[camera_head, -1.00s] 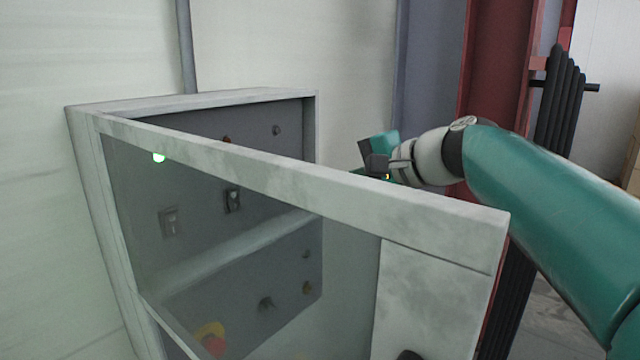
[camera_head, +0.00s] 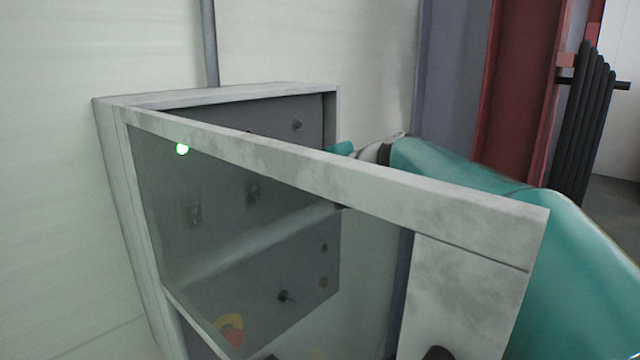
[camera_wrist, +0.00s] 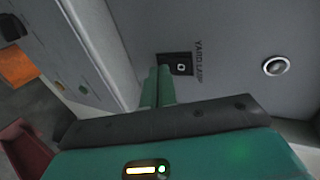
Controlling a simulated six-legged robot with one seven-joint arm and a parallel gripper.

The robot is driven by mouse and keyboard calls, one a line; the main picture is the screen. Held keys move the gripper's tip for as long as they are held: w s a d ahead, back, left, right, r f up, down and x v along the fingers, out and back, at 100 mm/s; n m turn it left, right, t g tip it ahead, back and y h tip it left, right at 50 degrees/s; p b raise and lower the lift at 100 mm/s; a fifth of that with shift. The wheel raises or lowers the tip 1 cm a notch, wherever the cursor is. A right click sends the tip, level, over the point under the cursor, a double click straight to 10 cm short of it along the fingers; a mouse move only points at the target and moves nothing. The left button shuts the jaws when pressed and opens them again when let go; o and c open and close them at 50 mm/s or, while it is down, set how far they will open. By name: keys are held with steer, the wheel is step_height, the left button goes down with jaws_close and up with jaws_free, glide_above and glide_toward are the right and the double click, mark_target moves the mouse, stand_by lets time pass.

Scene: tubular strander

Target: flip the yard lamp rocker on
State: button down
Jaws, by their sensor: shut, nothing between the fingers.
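The yard lamp rocker (camera_wrist: 181,65) is a small dark switch with a pale mark, set on the grey panel in the wrist view. The YARD LAMP lettering (camera_wrist: 199,62) is beside it. My gripper (camera_wrist: 158,72) is shut and empty, its green fingertips just left of the rocker. I cannot tell whether they touch it. In the head view the fingers are hidden behind the cabinet door's frame.
The cabinet's glazed door (camera_head: 340,180) stands open between the head camera and the panel, with my arm behind it. A round silver-rimmed button (camera_wrist: 276,66) is right of the rocker. A red-and-yellow knob (camera_head: 230,330) sits low inside. A red column (camera_head: 525,90) stands behind.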

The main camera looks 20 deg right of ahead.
steer(key=shift+w+a+f, duration=0.15)
steer(key=shift+w, duration=0.05)
stand_by(0.4)
steer(key=shift+w+r, duration=0.1)
steer(key=shift+r, duration=0.9)
steer(key=shift+f, duration=0.2)
